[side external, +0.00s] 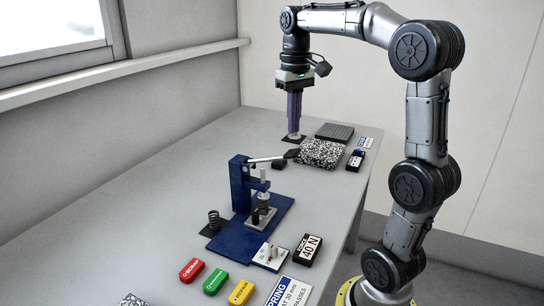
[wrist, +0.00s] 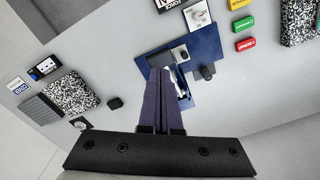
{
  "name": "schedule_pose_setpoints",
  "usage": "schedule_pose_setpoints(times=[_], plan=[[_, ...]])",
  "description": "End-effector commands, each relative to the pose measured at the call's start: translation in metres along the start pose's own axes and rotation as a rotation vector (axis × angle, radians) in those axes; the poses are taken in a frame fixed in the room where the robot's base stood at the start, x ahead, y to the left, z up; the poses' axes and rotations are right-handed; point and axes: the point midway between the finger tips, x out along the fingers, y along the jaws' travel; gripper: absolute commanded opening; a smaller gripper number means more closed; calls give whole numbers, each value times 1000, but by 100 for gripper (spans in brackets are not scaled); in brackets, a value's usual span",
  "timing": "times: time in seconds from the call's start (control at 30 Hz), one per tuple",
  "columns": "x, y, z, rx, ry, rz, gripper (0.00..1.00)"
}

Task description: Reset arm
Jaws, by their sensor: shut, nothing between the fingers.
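My arm reaches over the table from the right and points straight down at the far end. My gripper (side external: 294,134) has long purple fingers, shut and empty, in front of a small dark square mat. In the wrist view the shut fingers (wrist: 160,72) overlap the blue press from that angle. The blue press (side external: 240,187) stands on its blue base plate in the middle of the table, with its lever reaching to the right. A dark coil spring (side external: 214,220) stands on the left of the base; a dark cylinder (wrist: 208,72) shows there in the wrist view.
Speckled block (side external: 321,153) and dark ribbed pad (side external: 335,131) lie near my gripper. Red (side external: 192,270), green (side external: 215,281) and yellow (side external: 241,292) labelled blocks lie in front. A black "40 N" block (side external: 308,250) sits right of the press. The table's left side is clear.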

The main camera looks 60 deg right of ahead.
Motion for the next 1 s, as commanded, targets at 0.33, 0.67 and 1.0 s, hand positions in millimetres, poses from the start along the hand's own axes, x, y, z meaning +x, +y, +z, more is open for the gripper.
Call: schedule_pose_setpoints(times=[0.33, 0.67, 1.0], plan=[[-23, -42, 39, -142, 81, -4, 0], [19, -86, 152, -432, 299, -60, 0], [94, -87, 190, -521, 443, -118, 0]])
